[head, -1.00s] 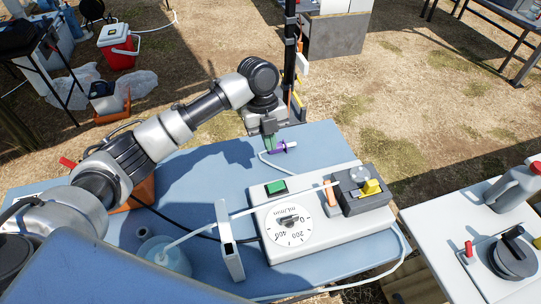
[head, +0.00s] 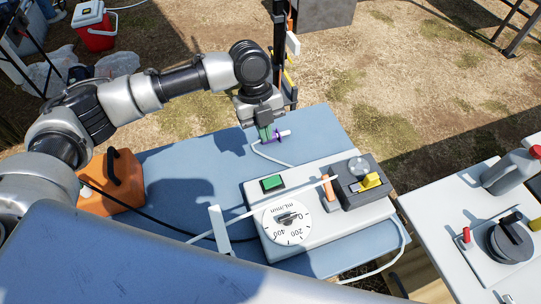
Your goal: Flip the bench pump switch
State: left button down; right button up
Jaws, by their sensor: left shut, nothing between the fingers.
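The bench pump (head: 335,225) is a pale box on the blue table. A green switch (head: 272,183) in a dark frame sits at its far left corner. A white dial (head: 287,222) marked mL/min is in front of the switch. A dark pump head (head: 362,192) with a yellow lever (head: 371,181) is at the right end. My left gripper (head: 265,137) is shut and empty, pointing down beyond the pump's far edge, apart from the switch in the picture. My right gripper is not in view.
A dark post (head: 280,45) stands behind the table (head: 190,160). An orange case (head: 112,182) is at the table's left. Pale tubing (head: 400,245) crosses and rounds the pump. A pale table (head: 440,220) with a red-capped jug (head: 512,172) is at right.

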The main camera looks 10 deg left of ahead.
pick_arm(q)
jog(key=p, duration=0.3)
send_near(276, 181)
jog(key=x, duration=0.5)
jog(key=shift+s+f, duration=0.2)
jog(key=shift+f, duration=0.1)
jog(key=shift+d+f, duration=0.15)
jog(key=shift+f, duration=0.5)
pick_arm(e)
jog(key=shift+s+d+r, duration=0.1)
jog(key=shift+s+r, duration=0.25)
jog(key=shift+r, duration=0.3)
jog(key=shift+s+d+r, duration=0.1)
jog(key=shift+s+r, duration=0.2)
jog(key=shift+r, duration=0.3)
